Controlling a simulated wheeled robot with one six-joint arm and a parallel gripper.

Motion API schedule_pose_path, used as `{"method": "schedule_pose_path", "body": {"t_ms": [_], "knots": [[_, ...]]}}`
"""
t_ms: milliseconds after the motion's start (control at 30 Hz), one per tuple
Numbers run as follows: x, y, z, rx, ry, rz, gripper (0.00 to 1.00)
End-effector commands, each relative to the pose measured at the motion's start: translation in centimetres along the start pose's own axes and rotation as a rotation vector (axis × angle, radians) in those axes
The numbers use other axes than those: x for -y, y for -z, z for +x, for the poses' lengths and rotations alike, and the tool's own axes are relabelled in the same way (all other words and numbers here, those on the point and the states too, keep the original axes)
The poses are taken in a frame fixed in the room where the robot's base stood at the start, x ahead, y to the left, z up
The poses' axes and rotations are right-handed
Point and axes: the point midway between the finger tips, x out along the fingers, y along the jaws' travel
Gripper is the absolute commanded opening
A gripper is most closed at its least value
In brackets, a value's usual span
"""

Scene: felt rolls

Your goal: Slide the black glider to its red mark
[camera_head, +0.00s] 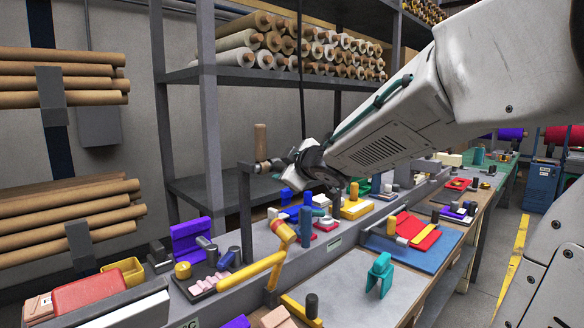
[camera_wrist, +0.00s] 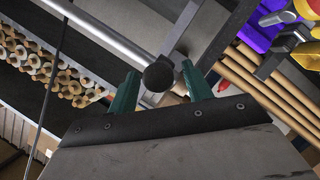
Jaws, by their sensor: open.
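In the wrist view, a black round knob (camera_wrist: 158,75), which looks like the black glider, sits at the end of a pale metal rail (camera_wrist: 105,35). My gripper (camera_wrist: 160,86) is open, with one green finger on each side of the knob. I cannot tell whether either finger touches it. In the head view, my gripper (camera_head: 284,172) is beside a dark raised bar on a post (camera_head: 245,205) at the back of the bench. The glider is too small there to make out surely. I cannot pick out the red mark for certain in either view.
A brown cylinder (camera_head: 260,141) stands upright above the raised bar. The bench below is crowded with coloured blocks, including a purple holder (camera_head: 189,238), a yellow handle (camera_head: 250,271) and a blue mat (camera_head: 432,255). A shelf of felt rolls (camera_head: 240,40) stands behind.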

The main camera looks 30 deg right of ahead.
Motion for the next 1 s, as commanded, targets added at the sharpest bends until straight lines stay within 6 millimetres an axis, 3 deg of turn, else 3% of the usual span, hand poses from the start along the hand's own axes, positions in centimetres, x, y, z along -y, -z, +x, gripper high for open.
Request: {"method": "schedule_pose_path", "body": {"t_ms": [200,400,1000], "knots": [[-0.1,0.0,-3.8,0.000,-0.004,-0.002,0.50],[0.0,-0.1,-6.0,0.000,-0.002,-0.001,0.50],[0.0,-0.2,-6.5,0.007,-0.003,-0.009,0.50]]}}
